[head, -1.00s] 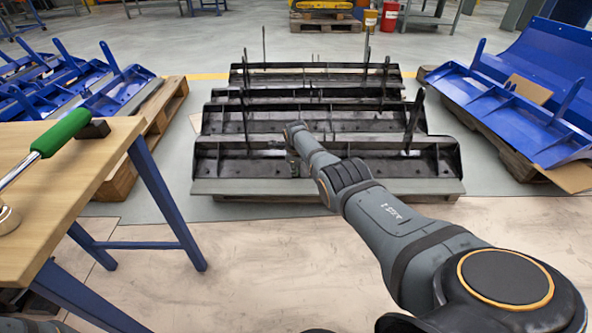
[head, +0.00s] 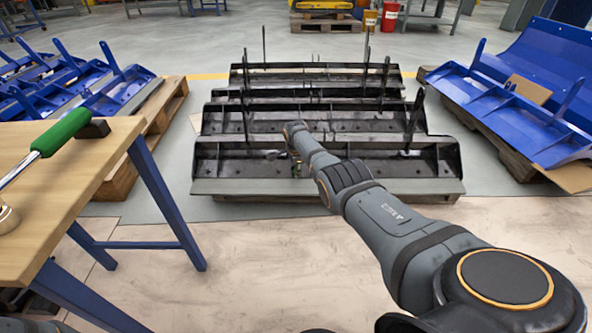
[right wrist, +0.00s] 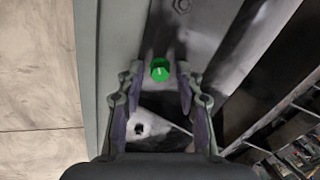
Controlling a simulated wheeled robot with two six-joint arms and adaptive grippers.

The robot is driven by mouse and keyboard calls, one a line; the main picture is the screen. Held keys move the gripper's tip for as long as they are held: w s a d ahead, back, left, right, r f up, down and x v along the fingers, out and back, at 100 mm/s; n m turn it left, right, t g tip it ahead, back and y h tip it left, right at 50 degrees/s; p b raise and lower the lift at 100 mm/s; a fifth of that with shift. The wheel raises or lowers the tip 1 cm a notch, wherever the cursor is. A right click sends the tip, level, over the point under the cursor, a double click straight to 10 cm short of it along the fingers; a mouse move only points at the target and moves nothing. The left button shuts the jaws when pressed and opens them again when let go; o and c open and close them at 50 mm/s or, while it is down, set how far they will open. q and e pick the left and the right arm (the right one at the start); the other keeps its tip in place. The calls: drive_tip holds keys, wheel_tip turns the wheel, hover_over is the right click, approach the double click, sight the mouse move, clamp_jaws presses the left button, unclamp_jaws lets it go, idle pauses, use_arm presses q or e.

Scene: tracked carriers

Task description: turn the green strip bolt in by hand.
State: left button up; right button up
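The green strip bolt (right wrist: 160,70) shows in the right wrist view as a bright green round head on a grey metal strip. My right gripper (right wrist: 159,74) is open, one fingertip on each side of the green head, with a gap on both sides. In the head view my right arm reaches to the nearest black carrier (head: 390,163), and a small spot of green (head: 296,170) shows below the wrist. The gripper itself is mostly hidden there. My left gripper is not in view.
A wooden table (head: 75,195) at left holds a green-handled tool (head: 62,132). Blue carriers on pallets stand left (head: 120,90) and right (head: 530,125). Upright posts (head: 415,120) rise from the black carriers. A dark hole (right wrist: 138,129) shows between my fingers. The floor in front is clear.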

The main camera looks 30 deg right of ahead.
drive_tip(key=n, duration=1.3)
drive_tip(key=shift+n, duration=0.3)
drive_tip(key=n, duration=0.2)
drive_tip(key=shift+n, duration=0.3)
drive_tip(key=n, duration=0.5)
clamp_jaws()
